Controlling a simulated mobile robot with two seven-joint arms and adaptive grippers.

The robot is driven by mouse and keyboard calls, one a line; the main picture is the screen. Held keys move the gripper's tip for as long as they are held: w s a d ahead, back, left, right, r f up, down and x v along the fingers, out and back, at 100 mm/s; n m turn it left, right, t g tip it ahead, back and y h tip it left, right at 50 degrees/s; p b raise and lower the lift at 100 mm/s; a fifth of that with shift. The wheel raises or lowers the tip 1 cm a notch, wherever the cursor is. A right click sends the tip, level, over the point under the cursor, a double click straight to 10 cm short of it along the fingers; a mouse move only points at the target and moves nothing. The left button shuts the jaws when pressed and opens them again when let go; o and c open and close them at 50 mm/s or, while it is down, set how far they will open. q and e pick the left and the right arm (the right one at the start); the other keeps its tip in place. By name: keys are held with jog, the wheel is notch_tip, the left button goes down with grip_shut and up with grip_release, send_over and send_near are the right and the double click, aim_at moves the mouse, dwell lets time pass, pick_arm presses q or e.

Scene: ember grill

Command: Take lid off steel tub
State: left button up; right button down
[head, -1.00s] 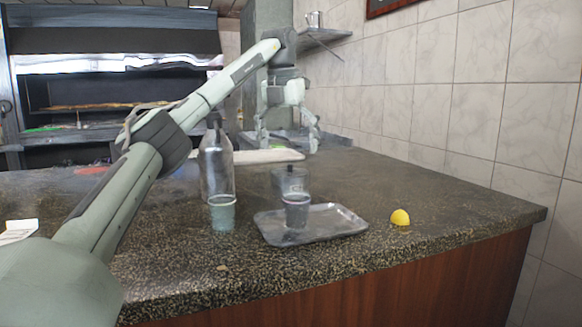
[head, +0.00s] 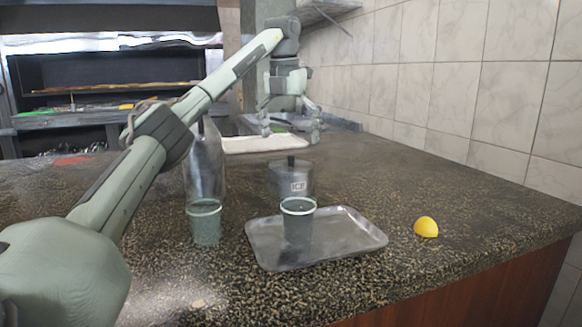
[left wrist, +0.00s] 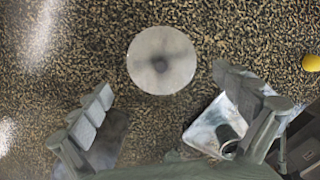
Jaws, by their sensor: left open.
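The steel tub (head: 297,187) has an ICE label and stands on the speckled counter behind the tray, partly hidden by a cup. Its round lid (head: 276,165) is on, with a dark knob (head: 291,160) on top. In the left wrist view the lid (left wrist: 145,75) shows from above as a grey disc, just beyond the fingertips. My left gripper (head: 291,130) is open and empty, fingers pointing down, above and behind the tub in the head view. Its spread fingers (left wrist: 163,88) touch nothing that I can see. My right gripper is out of view.
A metal tray (head: 345,240) holds a cup (head: 298,222). Another cup (head: 204,224) and a clear bottle (head: 203,170) stand left of it. A yellow lemon half (head: 426,227) lies to the right. A white board (head: 262,144) lies farther back. A tiled wall bounds the right.

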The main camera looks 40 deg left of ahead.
aim_at(290, 157)
pick_arm(q)
notch_tip(290, 157, down, 5)
jog(key=shift+w+r, duration=0.1)
jog(key=shift+w, duration=0.05)
grip_shut()
dwell(0.8)
